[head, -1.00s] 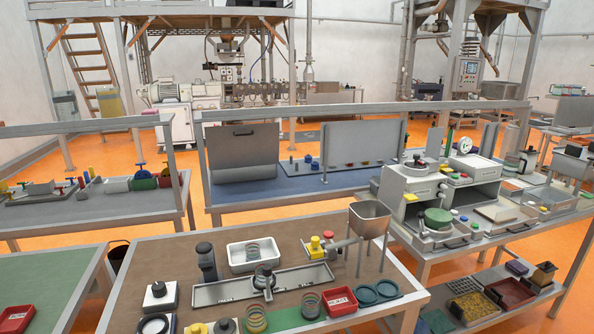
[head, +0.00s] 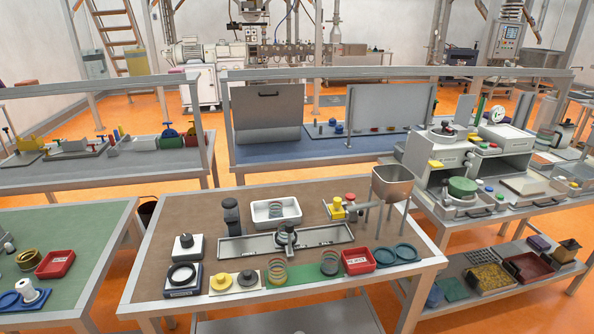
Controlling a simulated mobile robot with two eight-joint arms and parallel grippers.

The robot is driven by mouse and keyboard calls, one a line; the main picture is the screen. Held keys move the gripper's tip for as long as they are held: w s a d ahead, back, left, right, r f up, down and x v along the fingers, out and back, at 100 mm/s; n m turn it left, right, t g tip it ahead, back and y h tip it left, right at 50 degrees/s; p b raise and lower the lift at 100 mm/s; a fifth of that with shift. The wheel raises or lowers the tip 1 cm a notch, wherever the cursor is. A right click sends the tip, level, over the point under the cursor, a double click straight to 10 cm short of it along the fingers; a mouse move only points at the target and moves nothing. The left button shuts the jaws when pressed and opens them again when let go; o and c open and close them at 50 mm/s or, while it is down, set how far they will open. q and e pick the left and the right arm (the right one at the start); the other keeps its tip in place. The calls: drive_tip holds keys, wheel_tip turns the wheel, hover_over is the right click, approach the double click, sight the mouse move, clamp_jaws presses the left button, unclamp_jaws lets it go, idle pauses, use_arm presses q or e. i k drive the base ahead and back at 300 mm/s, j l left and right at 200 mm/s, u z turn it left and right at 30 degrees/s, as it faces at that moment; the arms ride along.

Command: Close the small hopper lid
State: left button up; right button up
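A small grey metal hopper (head: 391,187) stands on thin legs at the right back of the brown-topped bench. Its top looks open, and I cannot make out a separate lid on it. A yellow block and a red button on a small fixture (head: 343,208) sit just left of the hopper. Neither of my grippers is in view.
The near bench (head: 180,225) carries a long grey tray (head: 240,246), a white tray (head: 262,219), springs and a red bin (head: 358,261). A green table (head: 90,225) stands to the left. A bench with grey machines (head: 437,160) stands to the right. Orange floor shows between benches.

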sight(417, 155)
drive_tip(key=i+l+u, duration=0.1)
drive_tip(key=l+u, duration=0.2)
drive_tip(key=l, duration=0.8)
drive_tip(key=l+u, duration=0.3)
drive_tip(key=l, duration=0.75)
drive_tip(key=k+l+u, duration=0.1)
drive_tip(key=l+u, duration=0.2)
drive_tip(key=l, duration=0.75)
drive_tip(key=i+l+u, duration=0.15)
drive_tip(key=i+l, duration=0.35)
